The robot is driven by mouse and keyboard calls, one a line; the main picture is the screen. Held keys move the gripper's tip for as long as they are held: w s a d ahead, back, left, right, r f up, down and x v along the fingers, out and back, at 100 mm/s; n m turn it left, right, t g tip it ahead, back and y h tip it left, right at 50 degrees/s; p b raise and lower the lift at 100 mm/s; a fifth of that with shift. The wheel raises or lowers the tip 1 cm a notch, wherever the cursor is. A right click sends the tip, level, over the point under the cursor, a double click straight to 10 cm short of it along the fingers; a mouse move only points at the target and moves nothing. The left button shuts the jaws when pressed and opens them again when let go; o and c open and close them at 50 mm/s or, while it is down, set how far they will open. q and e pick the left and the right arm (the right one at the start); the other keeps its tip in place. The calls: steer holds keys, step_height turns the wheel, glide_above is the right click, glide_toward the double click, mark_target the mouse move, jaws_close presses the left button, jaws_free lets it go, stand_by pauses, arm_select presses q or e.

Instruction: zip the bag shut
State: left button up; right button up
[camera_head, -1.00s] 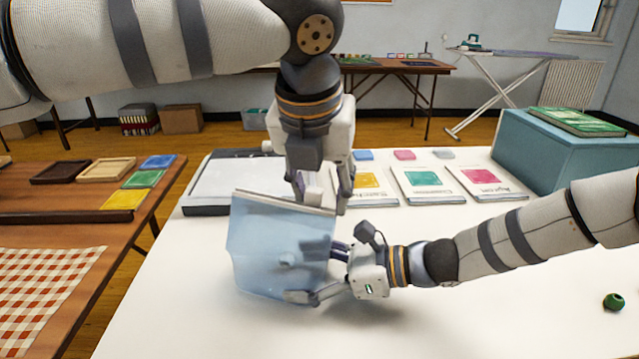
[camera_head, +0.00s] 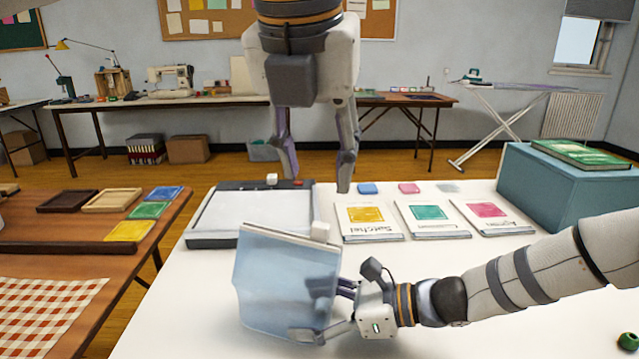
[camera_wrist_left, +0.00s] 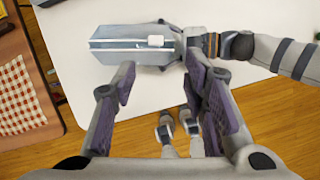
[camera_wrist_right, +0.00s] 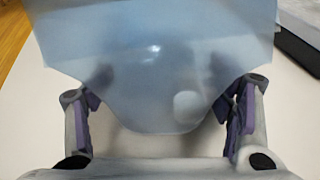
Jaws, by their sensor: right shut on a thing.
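The translucent blue bag (camera_head: 285,285) stands upright on the white table, with a pale zip strip along its top edge. My left gripper (camera_head: 317,182) is open and empty, above and apart from the slider. My right gripper (camera_head: 322,312) is shut on the bag's right side, low down. In the right wrist view its fingers flank the bag (camera_wrist_right: 155,55), where a pale round shape shows.
A grey flat case (camera_head: 250,212) lies behind the bag. Several booklets (camera_head: 428,218) lie to its right. A teal box (camera_head: 545,185) stands at the back right. A green bead (camera_head: 628,341) lies at the right edge. The front of the white table is mostly clear.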

mark_target(320, 233)
arm_select(q)
steer(key=shift+c, duration=0.8)
steer(key=shift+m+t, duration=0.4)
steer(key=shift+t, duration=0.4)
steer(key=w, duration=0.1)
steer(key=w+a, duration=0.1)
steer(key=w, duration=0.2)
steer(key=shift+a+r, duration=0.1)
steer(key=shift+a, duration=0.3)
jaws_close()
steer(key=w+a+m+t+h, duration=0.3)
steer(key=w+a+m+t, duration=0.4)
steer(key=w+a, duration=0.45)
steer(key=s+a+f+m+h, duration=0.1)
steer(key=a+f+m+h, duration=0.25)
steer(key=m, duration=0.55)
steer(key=s+f+m+g+h, duration=0.5)
steer(key=s+f+m+h, duration=0.2)
steer(key=s+m, duration=0.45)
steer(key=w+d, duration=0.2)
steer(key=d, duration=1)
steer(key=shift+w+d+f, duration=0.25)
steer(key=shift+w+f, duration=0.1)
